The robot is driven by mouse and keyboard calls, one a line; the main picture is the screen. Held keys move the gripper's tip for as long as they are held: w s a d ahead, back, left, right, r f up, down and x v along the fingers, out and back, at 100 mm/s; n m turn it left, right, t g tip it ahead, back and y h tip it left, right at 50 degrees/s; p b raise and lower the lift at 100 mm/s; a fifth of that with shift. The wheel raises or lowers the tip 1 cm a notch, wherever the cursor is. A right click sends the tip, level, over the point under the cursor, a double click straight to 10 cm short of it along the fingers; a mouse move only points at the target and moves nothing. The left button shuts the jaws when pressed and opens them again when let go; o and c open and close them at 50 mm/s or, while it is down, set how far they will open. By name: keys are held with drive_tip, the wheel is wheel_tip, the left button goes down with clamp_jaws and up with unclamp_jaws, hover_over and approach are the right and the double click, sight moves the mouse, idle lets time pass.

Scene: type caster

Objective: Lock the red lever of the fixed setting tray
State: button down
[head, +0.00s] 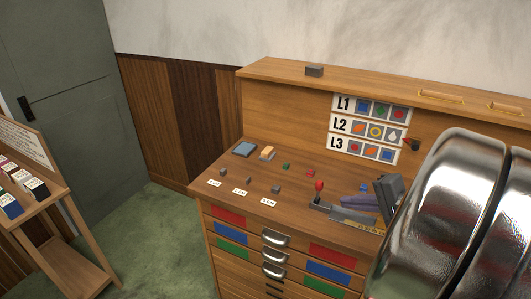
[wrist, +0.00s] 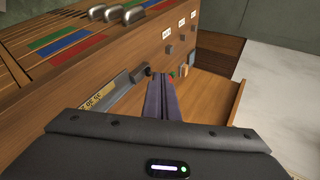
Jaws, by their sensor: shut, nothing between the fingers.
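The red lever (head: 319,186) stands up at the left end of the grey setting tray (head: 322,208) on the desk top in the head view. The tray also shows in the wrist view (wrist: 117,88), left of my fingers. In the wrist view my gripper (wrist: 161,77) points along the desk top. The fingers hide part of the tray. I cannot tell whether they touch it.
Small coloured blocks (head: 285,167) and a blue pad (head: 244,149) lie left of the lever. A sign panel (head: 367,128) stands behind. A dark knob on a stalk (head: 413,144) sticks out at the right. Drawers (head: 275,238) are below the front edge.

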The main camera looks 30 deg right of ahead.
drive_tip(key=shift+m+t+h, duration=0.5)
drive_tip(key=shift+m, duration=0.1)
drive_tip(key=s+d, duration=0.1)
drive_tip(key=d, duration=0.1)
drive_tip(key=s+d, duration=0.1)
drive_tip(key=shift+s+d, duration=0.15)
drive_tip(key=shift+d, duration=0.25)
approach(322, 188)
wheel_tip(322, 188, down, 3)
drive_tip(key=w, duration=0.1)
drive_tip(key=shift+w+a, duration=0.2)
drive_tip(key=shift+w, duration=0.85)
drive_tip(key=shift+w+a, duration=0.15)
drive_tip(key=shift+w, duration=0.9)
